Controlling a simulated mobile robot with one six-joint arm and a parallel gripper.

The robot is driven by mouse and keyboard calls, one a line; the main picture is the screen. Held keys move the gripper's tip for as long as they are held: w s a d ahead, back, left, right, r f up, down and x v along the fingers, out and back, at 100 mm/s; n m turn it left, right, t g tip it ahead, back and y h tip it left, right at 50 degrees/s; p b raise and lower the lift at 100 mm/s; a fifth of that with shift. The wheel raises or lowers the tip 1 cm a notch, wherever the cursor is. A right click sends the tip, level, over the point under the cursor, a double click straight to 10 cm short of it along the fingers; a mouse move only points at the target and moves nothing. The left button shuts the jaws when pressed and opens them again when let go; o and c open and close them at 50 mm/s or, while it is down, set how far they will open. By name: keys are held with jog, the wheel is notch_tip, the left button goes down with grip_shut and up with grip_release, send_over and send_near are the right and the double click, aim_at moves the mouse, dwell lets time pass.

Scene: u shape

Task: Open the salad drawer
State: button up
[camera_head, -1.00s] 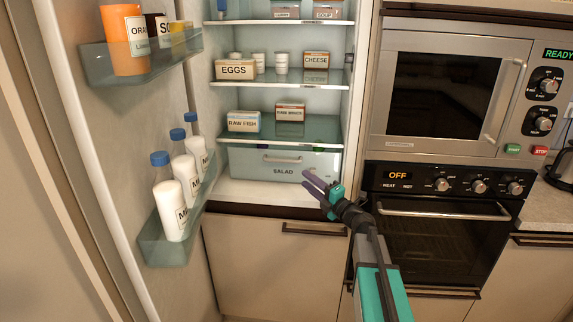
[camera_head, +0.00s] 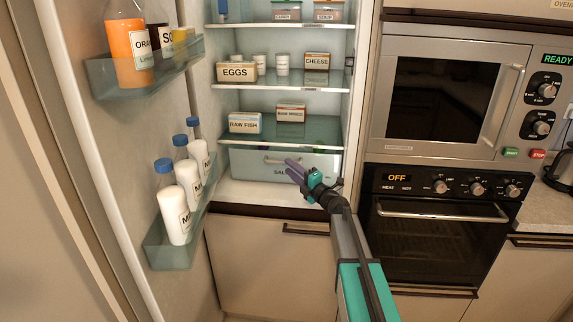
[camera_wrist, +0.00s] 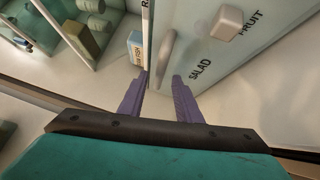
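The salad drawer (camera_head: 240,165) is a pale, translucent bin at the bottom of the open fridge, and it looks shut. Its bar handle (camera_head: 270,160) is partly hidden behind my gripper (camera_head: 289,169) in the head view. In the wrist view, the drawer front with the SALAD label (camera_wrist: 201,69) slants across the picture, and the handle (camera_wrist: 164,52) lies just beyond my gripper (camera_wrist: 160,76). The two purple fingers are apart with a gap between them, one on each side of the handle's line. I cannot tell whether they touch it.
The open fridge door at left carries milk bottles (camera_head: 174,202) and an orange bottle (camera_head: 131,50). Food boxes such as raw fish (camera_head: 244,123) stand on the shelf above the drawer. The oven (camera_head: 440,230) is at right. Another knob (camera_wrist: 227,22) sits near a FRUIT label.

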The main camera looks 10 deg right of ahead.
aim_at(288, 153)
jog(key=shift+p+x, duration=0.35)
jog(key=shift+x, duration=1.2)
jog(key=shift+c, duration=0.3)
grip_shut()
